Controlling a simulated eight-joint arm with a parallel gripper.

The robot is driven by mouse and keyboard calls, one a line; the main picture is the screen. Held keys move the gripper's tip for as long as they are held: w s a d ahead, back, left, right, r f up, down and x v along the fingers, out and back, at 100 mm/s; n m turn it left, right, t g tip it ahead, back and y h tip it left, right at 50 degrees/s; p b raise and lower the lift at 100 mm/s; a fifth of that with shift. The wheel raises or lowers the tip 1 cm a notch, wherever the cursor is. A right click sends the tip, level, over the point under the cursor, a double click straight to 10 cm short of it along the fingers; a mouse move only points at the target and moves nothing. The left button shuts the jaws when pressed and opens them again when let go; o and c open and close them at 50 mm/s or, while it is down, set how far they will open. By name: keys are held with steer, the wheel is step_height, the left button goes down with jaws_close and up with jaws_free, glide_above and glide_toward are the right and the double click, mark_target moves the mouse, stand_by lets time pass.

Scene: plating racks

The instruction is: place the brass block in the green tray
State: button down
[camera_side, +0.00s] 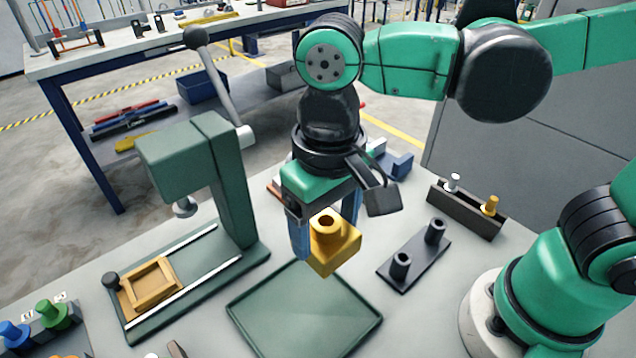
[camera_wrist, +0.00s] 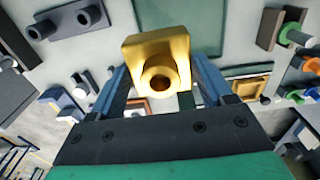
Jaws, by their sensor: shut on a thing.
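The brass block (camera_side: 335,250) is a gold-coloured square block with a round, hollow boss on top. My gripper (camera_side: 325,232) is shut on it, with blue fingers on either side, and holds it up above the table. In the wrist view the brass block (camera_wrist: 158,62) sits between the two fingers of my gripper (camera_wrist: 160,85). The green tray (camera_side: 262,332) is a flat, dark green, rimmed tray, empty where it shows. It lies below and slightly left of the block in the side view. In the wrist view the tray (camera_wrist: 207,25) is partly hidden behind the block.
A green press (camera_side: 230,185) with a lever and a wooden fixture (camera_side: 152,284) stands left of the tray. A dark plate with two posts (camera_side: 415,255) lies right of it. A dark rack (camera_side: 465,210) with pegs is further back. Coloured pegs (camera_side: 55,314) stand front left.

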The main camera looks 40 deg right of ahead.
steer(key=shift+f, duration=5.5)
jaws_free()
steer(key=shift+f, duration=0.15)
step_height(320, 180, up, 12)
steer(key=shift+w+d, duration=0.2)
steer(key=shift+d, duration=0.1)
steer(key=w+d+t, duration=0.2)
steer(key=d+t, duration=0.1)
steer(key=d, duration=0.4)
steer(key=w+d+t, duration=0.3)
steer(key=d+t, duration=0.1)
steer(key=d, duration=0.3)
steer(key=shift+d+f, duration=0.15)
steer(key=shift+f, duration=0.15)
